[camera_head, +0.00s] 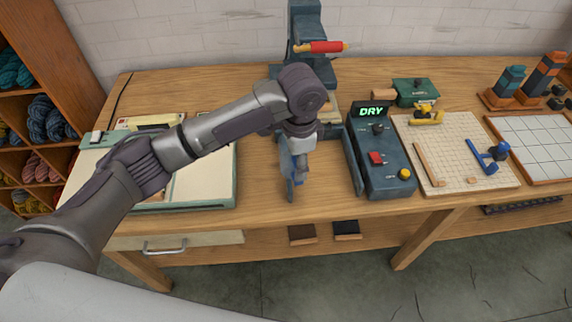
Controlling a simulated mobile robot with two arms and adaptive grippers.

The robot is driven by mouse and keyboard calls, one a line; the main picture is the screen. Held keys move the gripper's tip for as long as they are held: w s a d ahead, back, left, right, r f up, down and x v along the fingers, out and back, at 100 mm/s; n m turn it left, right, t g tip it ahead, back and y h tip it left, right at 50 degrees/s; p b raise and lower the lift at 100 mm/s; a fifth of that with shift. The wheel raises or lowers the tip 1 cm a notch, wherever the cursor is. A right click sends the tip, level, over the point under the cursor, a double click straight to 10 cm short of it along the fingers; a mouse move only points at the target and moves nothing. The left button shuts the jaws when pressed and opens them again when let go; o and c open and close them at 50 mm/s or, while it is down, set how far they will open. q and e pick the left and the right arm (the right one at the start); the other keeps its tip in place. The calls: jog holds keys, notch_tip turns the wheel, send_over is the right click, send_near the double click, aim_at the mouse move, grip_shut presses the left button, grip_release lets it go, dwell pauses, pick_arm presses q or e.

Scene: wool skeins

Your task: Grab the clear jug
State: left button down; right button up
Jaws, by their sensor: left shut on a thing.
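My left arm comes in from the left, and its gripper (293,182) points down over the middle of the wooden table. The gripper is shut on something. A narrow blue shape shows at its fingers, but I cannot make out what the held thing is. I cannot pick out a clear jug anywhere in this view. My left forearm and wrist hide part of the table behind them. My right gripper is not in view.
Close right of the gripper stands a dark blue control box (382,165) with a lit "DRY" display. A gridded board (455,135) lies further right. A pale green-edged tray (205,180) lies left, partly under my arm. A blue stand (305,20) rises behind.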

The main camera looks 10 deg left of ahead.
pick_arm(q)
jog(key=shift+s+d+r, duration=0.1)
jog(key=shift+d+r, duration=0.3)
jog(key=shift+d, duration=0.2)
jog(key=shift+s+d+r, duration=0.1)
jog(key=shift+d+r, duration=0.25)
jog(key=shift+d, duration=0.25)
